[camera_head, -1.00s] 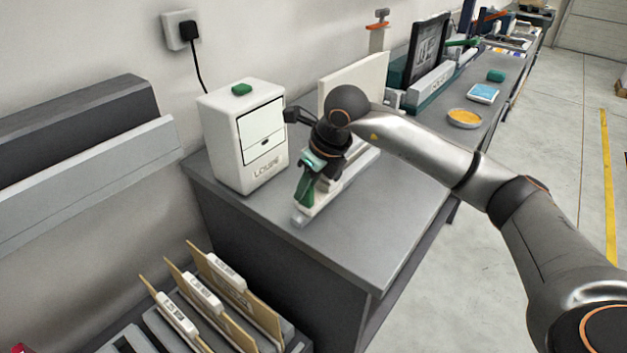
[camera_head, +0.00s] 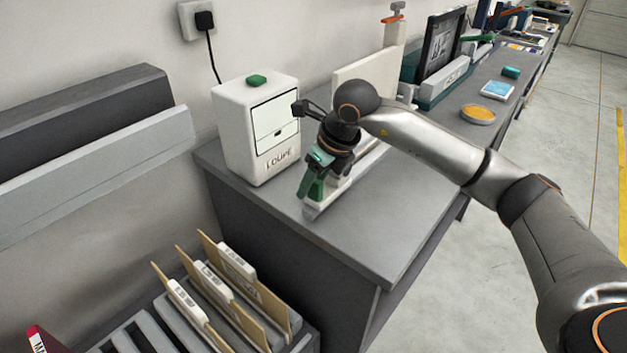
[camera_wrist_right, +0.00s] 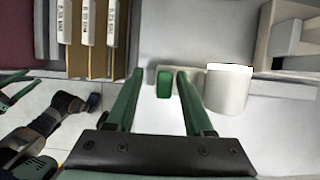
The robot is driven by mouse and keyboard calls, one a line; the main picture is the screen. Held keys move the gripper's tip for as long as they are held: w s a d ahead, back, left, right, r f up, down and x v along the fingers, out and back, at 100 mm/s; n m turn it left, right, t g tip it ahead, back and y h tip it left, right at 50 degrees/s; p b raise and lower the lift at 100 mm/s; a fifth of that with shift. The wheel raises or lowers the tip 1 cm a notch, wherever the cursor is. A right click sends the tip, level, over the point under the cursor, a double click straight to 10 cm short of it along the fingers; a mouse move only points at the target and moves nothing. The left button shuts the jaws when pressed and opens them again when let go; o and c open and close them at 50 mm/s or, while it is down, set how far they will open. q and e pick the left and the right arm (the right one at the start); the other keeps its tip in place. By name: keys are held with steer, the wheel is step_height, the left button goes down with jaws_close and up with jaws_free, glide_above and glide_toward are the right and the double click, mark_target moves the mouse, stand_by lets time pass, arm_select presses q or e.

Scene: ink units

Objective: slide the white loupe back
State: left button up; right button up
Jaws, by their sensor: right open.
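A white box (camera_head: 243,125) lettered "LOUPE", with a small green block (camera_head: 257,80) on top, stands on the grey desk by the wall. In front of it lies a pale rail-like piece (camera_head: 320,207), partly covered by my right gripper (camera_head: 312,188). The gripper's green fingers point down over its near end. In the right wrist view the fingers are apart, with a green block (camera_wrist_right: 164,84) showing between them. A white rounded body (camera_wrist_right: 228,92) is just right of the fingers; I cannot tell whether it is the loupe. Contact is unclear. My left gripper is not in the head view.
A cream panel (camera_head: 362,72) and a dark framed screen (camera_head: 443,45) stand behind my right arm. Upright folders (camera_head: 238,290) are at the lower left. The desk's front right is clear.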

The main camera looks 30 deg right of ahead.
steer(key=v, duration=1.2)
steer(key=shift+r, duration=0.25)
steer(key=shift+s+f, duration=0.1)
